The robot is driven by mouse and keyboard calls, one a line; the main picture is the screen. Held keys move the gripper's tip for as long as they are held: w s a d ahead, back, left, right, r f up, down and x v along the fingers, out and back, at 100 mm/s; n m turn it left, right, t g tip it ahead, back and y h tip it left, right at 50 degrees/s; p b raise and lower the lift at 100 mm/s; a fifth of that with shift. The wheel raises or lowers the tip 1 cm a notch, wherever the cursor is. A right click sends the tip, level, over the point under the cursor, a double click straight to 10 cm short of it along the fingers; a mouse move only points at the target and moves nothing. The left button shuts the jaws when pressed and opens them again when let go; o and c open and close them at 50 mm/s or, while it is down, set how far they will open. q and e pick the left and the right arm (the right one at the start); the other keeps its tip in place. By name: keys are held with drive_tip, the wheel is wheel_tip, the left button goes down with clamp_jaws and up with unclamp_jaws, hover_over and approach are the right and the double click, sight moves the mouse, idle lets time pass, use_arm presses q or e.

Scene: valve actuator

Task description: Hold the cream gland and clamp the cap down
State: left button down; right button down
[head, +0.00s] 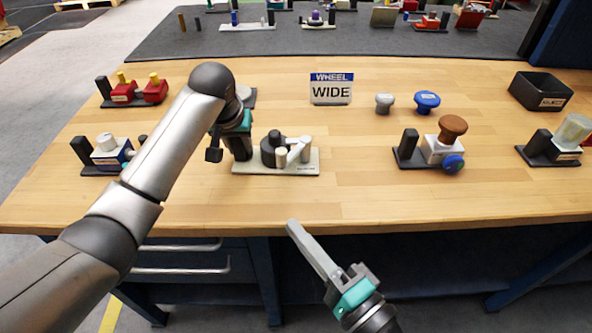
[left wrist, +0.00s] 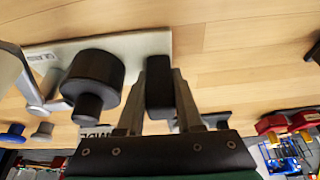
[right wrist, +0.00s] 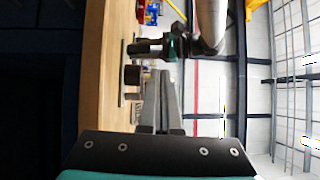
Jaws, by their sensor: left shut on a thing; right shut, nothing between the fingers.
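The cream gland unit (head: 300,167) stands on the table with a cream base plate, a round dark body with a dark cap (head: 275,137), and cream clamp levers (head: 300,150) at its right side. My left gripper (head: 240,150) is at the plate's left end. In the left wrist view its fingers close on a dark upright block (left wrist: 160,85), beside the dark body (left wrist: 93,78); the cream plate (left wrist: 140,43) shows behind. My right gripper (head: 291,224) is shut and empty, in front of the table edge, below the unit. In the right wrist view its fingers (right wrist: 165,75) lie together.
A "WHEEL WIDE" sign (head: 331,90) stands behind the unit. Grey (head: 384,101) and blue (head: 427,101) knobs lie to its right. A brown-wheel valve (head: 452,130) and a black bin (head: 540,90) are further right. Red (head: 125,92) and white-blue (head: 108,148) units stand left. The table front centre is clear.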

use_arm(q)
drive_tip(key=shift+s+f, duration=0.2)
drive_tip(key=shift+f, duration=0.15)
use_arm(e)
drive_tip(key=w+d+n+g, duration=0.1)
drive_tip(key=w+d, duration=0.2)
drive_tip(key=d, duration=0.4)
approach(284, 160)
drive_tip(key=shift+g+y, duration=0.3)
drive_tip(key=shift+y, duration=0.1)
drive_tip(key=shift+w+d+x, duration=0.1)
drive_tip(key=shift+d+x, duration=0.05)
drive_tip(key=shift+x, duration=1.55)
drive_tip(key=shift+w+d+x, duration=0.1)
drive_tip(key=shift+x, duration=1.55)
drive_tip(key=shift+w+a, duration=0.1)
